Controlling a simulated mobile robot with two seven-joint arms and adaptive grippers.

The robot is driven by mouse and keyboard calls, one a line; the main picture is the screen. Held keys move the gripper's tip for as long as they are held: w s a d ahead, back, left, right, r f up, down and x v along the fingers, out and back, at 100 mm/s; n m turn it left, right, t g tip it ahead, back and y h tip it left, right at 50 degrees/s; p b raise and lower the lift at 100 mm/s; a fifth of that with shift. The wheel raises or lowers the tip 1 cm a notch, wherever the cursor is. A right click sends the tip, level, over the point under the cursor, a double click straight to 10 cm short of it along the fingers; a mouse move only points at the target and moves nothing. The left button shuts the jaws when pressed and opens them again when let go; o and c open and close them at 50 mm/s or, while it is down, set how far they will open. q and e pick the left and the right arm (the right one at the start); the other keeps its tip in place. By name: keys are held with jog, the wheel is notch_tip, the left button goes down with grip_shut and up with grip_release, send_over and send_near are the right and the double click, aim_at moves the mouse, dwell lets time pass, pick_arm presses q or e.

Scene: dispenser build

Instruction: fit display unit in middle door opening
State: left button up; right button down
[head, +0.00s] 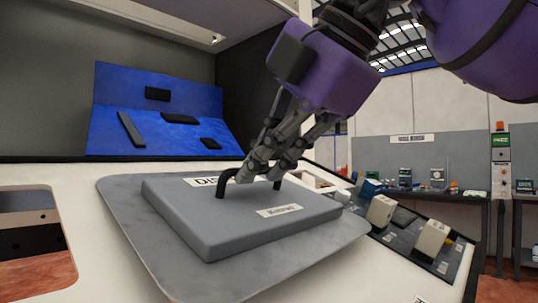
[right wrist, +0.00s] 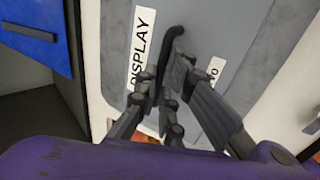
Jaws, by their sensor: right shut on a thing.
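The display unit is a grey slab (head: 190,222) on a wider marbled grey plate (head: 125,215). It carries a black bar handle (head: 221,186) and a white label that reads DISPLAY in the right wrist view (right wrist: 140,48). My right gripper (head: 262,172) is shut on the handle from above. The unit lies over the middle of the white door panel (head: 85,180). Its plate covers whatever opening is under it, and I cannot tell whether it is seated. My left gripper is not in view.
A cutout (head: 35,235) is in the door panel at the left. A blue panel with black parts (head: 160,105) stands inside the cabinet behind. A dark strip with beige blocks (head: 432,238) lies at the right. Workbenches stand farther back.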

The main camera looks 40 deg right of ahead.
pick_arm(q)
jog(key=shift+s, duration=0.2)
pick_arm(e)
jog(key=shift+w+d+r, duration=0.1)
jog(key=shift+w+r, duration=0.05)
jog(key=shift+w, duration=0.1)
jog(key=c, duration=2.3)
grip_release()
jog(key=o, duration=0.5)
jog(key=shift+w, duration=0.4)
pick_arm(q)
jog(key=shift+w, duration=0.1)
pick_arm(e)
jog(key=shift+s, duration=0.1)
jog(key=o, duration=0.3)
jog(key=shift+f, duration=0.25)
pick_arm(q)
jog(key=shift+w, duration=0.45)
pick_arm(e)
jog(key=shift+o, duration=1.1)
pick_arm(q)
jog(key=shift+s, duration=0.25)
pick_arm(e)
jog(key=shift+s+r, duration=0.1)
